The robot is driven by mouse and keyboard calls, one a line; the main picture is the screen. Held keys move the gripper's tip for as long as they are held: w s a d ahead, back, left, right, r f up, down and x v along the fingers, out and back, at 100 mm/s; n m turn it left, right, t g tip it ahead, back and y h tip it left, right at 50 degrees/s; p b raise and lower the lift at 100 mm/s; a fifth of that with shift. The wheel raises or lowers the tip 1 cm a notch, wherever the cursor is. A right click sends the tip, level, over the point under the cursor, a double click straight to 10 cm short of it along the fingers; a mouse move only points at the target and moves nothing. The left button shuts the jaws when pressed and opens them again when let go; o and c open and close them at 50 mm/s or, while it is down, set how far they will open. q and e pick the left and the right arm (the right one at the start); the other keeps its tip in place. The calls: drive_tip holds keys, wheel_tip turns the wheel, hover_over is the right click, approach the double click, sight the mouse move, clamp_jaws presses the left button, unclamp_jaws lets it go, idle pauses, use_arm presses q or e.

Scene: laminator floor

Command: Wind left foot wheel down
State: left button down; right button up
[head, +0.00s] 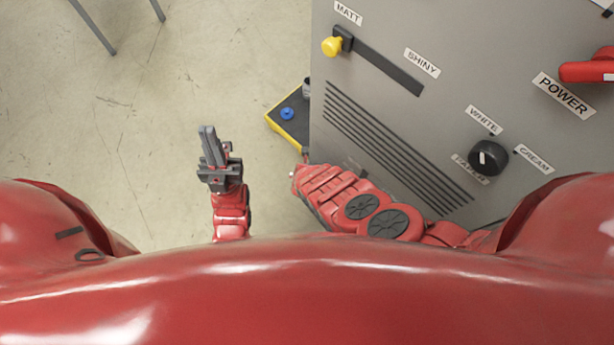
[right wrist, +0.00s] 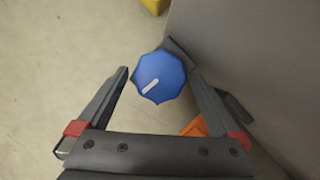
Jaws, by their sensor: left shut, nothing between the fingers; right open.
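A blue scalloped foot wheel (right wrist: 160,77) with a white mark on its face shows in the right wrist view. My right gripper (right wrist: 160,73) is open, with one finger on each side of the wheel. I cannot tell whether either finger touches it. In the head view my right arm reaches down beside the grey machine, and its fingers and this wheel cannot be made out there. My left gripper (head: 208,133) is shut and empty, pointing up the picture over bare floor, left of the machine.
The grey machine (head: 450,60) fills the right side, with a yellow knob (head: 332,46), a black dial (head: 487,158) and a red handle (head: 588,71). A dark, yellow-edged pedal (head: 273,112) with a blue button (head: 287,113) lies beside it.

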drive_tip(key=shift+w+f, duration=0.15)
drive_tip(key=shift+f, duration=0.3)
drive_tip(key=shift+r, duration=0.1)
drive_tip(key=c, duration=1.2)
